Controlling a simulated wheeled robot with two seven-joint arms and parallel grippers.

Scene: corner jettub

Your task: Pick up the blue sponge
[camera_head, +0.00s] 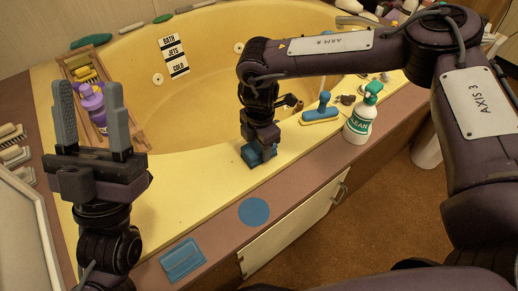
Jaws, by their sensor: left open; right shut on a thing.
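The blue sponge (251,157) is a small dark blue block at the yellow tub's front rim, partly hidden by my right gripper (260,148). My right gripper points down and is shut on it. I cannot tell whether the sponge touches the rim or is slightly above it. My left gripper (89,88) is open and empty at the left, with its two grey fingers pointing up, far from the sponge.
A light blue rectangular dish (183,260) and a blue disc (254,211) lie on the brown front ledge. A purple bottle (94,107) shows behind my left fingers.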

